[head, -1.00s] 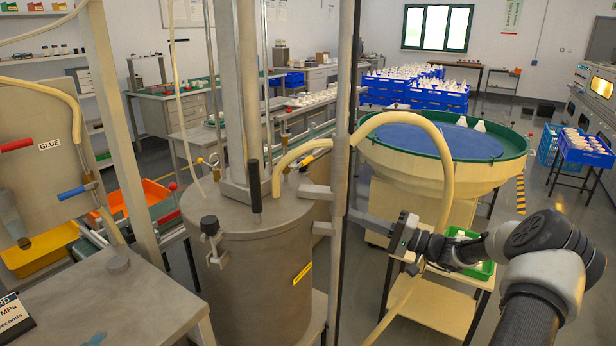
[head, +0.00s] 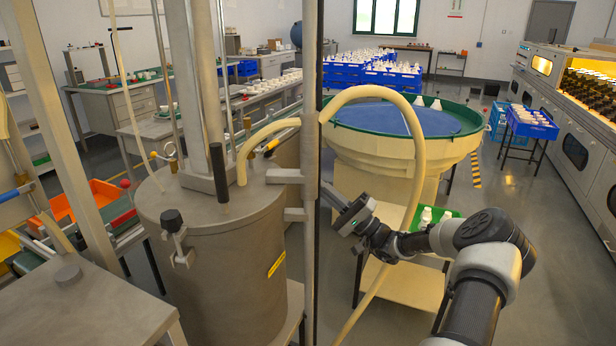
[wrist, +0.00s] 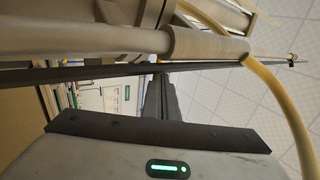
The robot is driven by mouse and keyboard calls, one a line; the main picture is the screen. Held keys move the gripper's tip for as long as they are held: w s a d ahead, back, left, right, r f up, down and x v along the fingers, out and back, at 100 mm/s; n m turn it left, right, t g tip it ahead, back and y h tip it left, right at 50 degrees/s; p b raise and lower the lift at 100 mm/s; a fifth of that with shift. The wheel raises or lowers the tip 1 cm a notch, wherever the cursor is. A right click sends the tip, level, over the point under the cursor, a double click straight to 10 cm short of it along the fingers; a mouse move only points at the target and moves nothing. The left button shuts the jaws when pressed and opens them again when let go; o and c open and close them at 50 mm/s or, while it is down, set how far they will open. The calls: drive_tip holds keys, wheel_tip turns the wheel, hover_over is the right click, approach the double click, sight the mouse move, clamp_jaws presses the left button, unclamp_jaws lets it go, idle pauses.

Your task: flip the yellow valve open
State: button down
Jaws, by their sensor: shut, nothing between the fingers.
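A small yellow lever with a dark tip (head: 270,146) shows on top of the grey metal tank (head: 225,235), beside the hose fitting and left of the upright post. It is the only thing I can take for the yellow valve; its exact position is hard to read at this size. My gripper (head: 328,191) is right of the post and lower than the lever, pointing up and left. Its fingers are shut and empty, partly hidden by the post. In the wrist view the dark fingers (wrist: 160,96) are together, below a bar and tube. I cannot make out the valve there.
The upright post (head: 311,190) and its brackets stand between my gripper and the tank top. A cream hose (head: 419,130) arches over my gripper and hangs down beside it. A round green-rimmed feeder bowl (head: 400,125) stands behind.

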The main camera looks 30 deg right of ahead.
sight(274, 146)
drive_tip(key=b+x, duration=0.1)
drive_tip(key=x, duration=1.1)
drive_tip(key=shift+w+a+b, duration=0.15)
drive_tip(key=shift+b, duration=0.2)
drive_tip(key=shift+r+n, duration=0.2)
drive_tip(key=shift+n, duration=0.1)
drive_tip(key=shift+n+g+y, duration=0.3)
drive_tip(key=shift+y, duration=0.1)
